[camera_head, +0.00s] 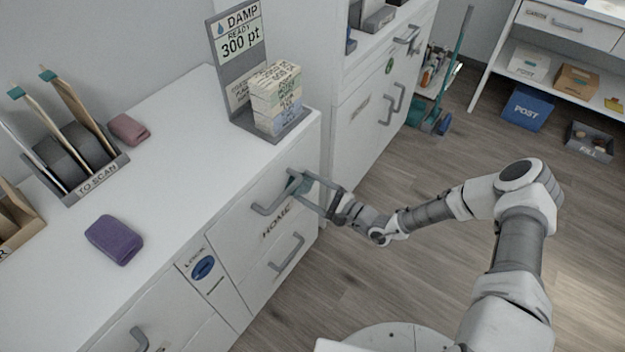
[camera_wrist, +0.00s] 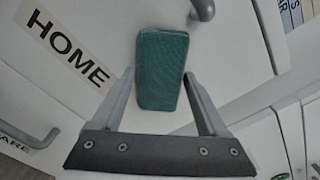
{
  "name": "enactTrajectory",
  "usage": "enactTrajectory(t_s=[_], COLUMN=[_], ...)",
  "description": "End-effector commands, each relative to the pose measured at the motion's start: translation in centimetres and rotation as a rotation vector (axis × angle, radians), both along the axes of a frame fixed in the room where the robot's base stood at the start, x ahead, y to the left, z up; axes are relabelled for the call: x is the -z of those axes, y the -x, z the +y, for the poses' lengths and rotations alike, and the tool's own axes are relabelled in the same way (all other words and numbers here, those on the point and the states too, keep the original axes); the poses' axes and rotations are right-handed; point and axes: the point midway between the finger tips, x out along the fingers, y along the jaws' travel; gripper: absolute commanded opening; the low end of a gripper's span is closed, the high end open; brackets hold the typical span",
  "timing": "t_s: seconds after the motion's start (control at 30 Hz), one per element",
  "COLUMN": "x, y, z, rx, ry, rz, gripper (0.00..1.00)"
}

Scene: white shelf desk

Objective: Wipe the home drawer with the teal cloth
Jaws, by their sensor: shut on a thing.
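The HOME drawer (camera_head: 262,222) is a white front with a grey handle, and it looks closed. Its HOME label (camera_wrist: 66,47) shows at the upper left in the wrist view. The teal cloth (camera_wrist: 162,68) is a folded block between the fingers of my gripper (camera_wrist: 160,85), which is shut on it. The cloth lies close against the white front, beside the label; I cannot tell if it touches. In the head view my gripper (camera_head: 302,188) is at the right part of the drawer front, and only a little teal shows there.
A drawer handle (camera_wrist: 203,8) is close above the cloth in the wrist view. On the desk top stand a DAMP stand (camera_head: 240,50) with stacked boxes, a purple block (camera_head: 114,239), a pink block (camera_head: 128,129) and a TO SCAN holder (camera_head: 100,177).

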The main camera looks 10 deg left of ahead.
Motion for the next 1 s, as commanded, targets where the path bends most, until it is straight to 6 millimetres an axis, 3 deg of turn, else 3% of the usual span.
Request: enactTrajectory(t_s=[0.5,0.87,1.0], x=[-0.1,0.0,-0.1], y=[3.1,3.3,3.5], z=[1.4,1.4,0.5], rx=[-0.003,-0.001,0.0], ry=[-0.001,0.0,0.0], rz=[0.003,0.001,0.001], gripper=[0.32,0.32,0.32])
